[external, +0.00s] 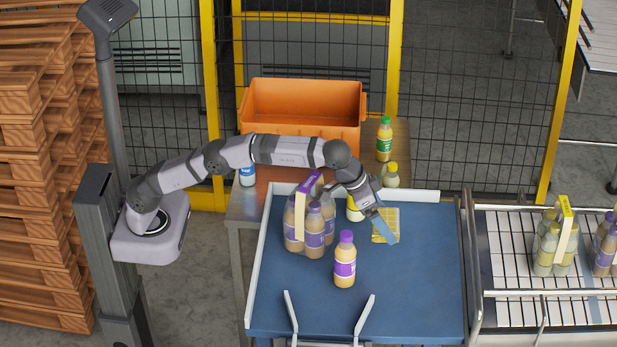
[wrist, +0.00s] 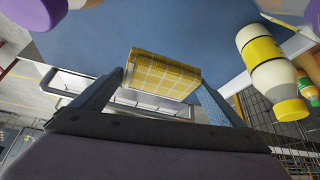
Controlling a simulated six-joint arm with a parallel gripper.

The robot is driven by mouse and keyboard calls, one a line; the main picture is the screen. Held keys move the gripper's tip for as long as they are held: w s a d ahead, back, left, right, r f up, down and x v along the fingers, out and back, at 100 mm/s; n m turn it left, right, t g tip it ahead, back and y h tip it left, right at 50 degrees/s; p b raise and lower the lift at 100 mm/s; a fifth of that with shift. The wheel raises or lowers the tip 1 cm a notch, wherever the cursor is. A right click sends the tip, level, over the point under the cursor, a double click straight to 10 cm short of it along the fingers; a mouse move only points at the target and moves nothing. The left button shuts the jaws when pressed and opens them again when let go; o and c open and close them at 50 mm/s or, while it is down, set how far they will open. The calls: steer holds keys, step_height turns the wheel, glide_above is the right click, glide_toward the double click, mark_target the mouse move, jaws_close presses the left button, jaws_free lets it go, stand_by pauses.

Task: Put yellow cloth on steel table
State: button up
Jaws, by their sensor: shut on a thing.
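The yellow cloth (external: 384,225), checked with pale lines, is at the back right of the blue work surface (external: 420,290). My gripper (external: 384,226) reaches down to it and is shut on it. In the wrist view the cloth (wrist: 163,72) sits between my two fingers, its edge hanging towards the camera. Whether it still touches the blue surface cannot be told. Behind the blue surface stands a table with metal legs and a brownish top (external: 401,150), likely the steel table. My arm hides part of it.
An orange crate (external: 300,105) fills much of the back table. A green-capped bottle (external: 384,140) and a yellow-capped bottle (external: 391,176) stand right of it. A bottle pack (external: 295,225) and a purple-capped bottle (external: 345,262) stand on the blue surface. A conveyor (external: 510,250) lies right.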

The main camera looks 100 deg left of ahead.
steer(key=shift+f+p, duration=0.35)
steer(key=shift+f, duration=4.1)
steer(key=shift+f, duration=0.2)
steer(key=o, duration=0.7)
steer(key=shift+o, duration=0.2)
steer(key=shift+r, duration=0.1)
steer(key=shift+r, duration=0.2)
steer(key=b+v, duration=0.3)
steer(key=v, duration=0.9)
